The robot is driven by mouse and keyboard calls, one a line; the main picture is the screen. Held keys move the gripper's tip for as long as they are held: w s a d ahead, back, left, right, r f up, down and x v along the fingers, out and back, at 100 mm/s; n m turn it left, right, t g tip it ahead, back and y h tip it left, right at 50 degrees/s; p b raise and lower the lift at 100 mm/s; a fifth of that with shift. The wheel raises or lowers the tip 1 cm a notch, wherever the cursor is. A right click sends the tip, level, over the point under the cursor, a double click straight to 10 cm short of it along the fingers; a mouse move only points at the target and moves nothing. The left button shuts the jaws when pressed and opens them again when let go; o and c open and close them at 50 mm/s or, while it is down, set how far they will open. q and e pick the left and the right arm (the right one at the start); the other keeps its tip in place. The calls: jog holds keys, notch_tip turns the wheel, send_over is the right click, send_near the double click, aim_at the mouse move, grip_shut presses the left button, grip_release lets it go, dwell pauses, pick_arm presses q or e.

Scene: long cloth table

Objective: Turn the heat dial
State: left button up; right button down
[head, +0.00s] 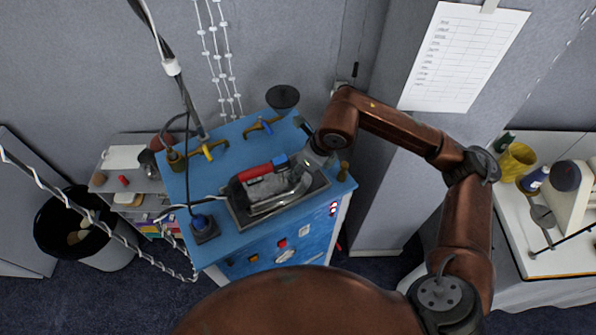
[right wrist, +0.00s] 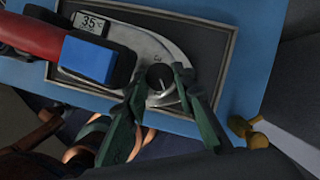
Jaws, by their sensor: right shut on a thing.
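The iron (head: 270,190) lies in a dark tray (head: 238,221) on top of a blue cabinet, with a red handle (head: 254,172) and a blue end piece (right wrist: 88,58). In the right wrist view a small display (right wrist: 91,22) on it reads 35 °C. The round black heat dial (right wrist: 159,77) with a light pointer mark sits on the silver body near its rounded end. My right gripper (right wrist: 161,84) is shut on the dial, one dark green finger on each side. In the head view the right gripper (head: 318,152) reaches the iron's far right end; the dial is not clear there. My left gripper is not in view.
Brass fittings (head: 208,148) and a dark round pad (head: 283,96) stand along the blue cabinet's (head: 200,185) back. A bin (head: 75,225) stands left; a white table (head: 540,210) with a sewing machine stands right.

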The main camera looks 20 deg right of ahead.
jog(key=shift+m, duration=0.6)
jog(key=c, duration=1.6)
grip_release()
jog(key=v, duration=1.2)
jog(key=shift+s+a, duration=0.15)
jog(key=shift+a, duration=0.05)
